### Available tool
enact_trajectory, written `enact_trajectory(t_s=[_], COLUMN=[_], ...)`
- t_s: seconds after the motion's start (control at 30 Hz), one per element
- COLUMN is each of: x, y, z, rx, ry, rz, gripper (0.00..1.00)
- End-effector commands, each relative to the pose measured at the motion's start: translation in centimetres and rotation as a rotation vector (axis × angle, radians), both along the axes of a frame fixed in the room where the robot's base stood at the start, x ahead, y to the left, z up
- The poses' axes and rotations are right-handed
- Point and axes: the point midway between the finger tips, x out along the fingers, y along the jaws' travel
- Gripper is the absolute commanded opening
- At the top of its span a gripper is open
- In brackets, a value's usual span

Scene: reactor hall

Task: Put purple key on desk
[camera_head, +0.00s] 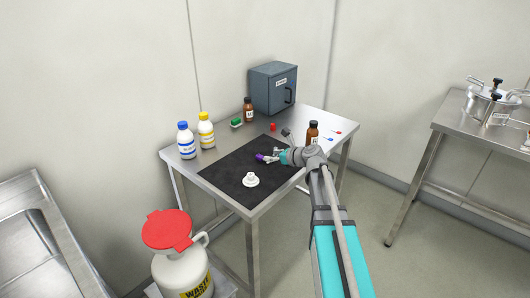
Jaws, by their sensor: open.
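The purple key (261,157) shows as a small purple patch on the black mat, right at the tip of my gripper (268,157). The mat (228,168) lies on the metal desk (256,209). My arm reaches in from the lower right, and my gripper is low over the mat with its fingers open around or beside the key. I cannot tell whether they touch it. The rest of the key is hidden or too small to make out.
A white piece (250,180) stands on the mat. Blue-capped (186,141) and yellow-capped (206,131) bottles, brown bottles (248,110) (312,133), a green item (236,122), a red item (273,127), red (337,132) and blue (328,138) keys and a grey cabinet (273,88) surround it.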

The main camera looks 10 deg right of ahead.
Motion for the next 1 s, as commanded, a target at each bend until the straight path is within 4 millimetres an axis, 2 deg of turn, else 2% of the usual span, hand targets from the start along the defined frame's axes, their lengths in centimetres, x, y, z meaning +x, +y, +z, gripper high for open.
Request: enact_trajectory(t_s=[0.1,0.3,1.0], x=[-1.6,-2.9,-3.3], y=[-1.0,-2.1,-2.4], z=[1.0,1.6,1.7], rx=[0.0,0.001,0.0], ry=[0.0,0.001,0.0], rz=[-0.001,0.0,0.0], gripper=[0.64,0.64,0.64])
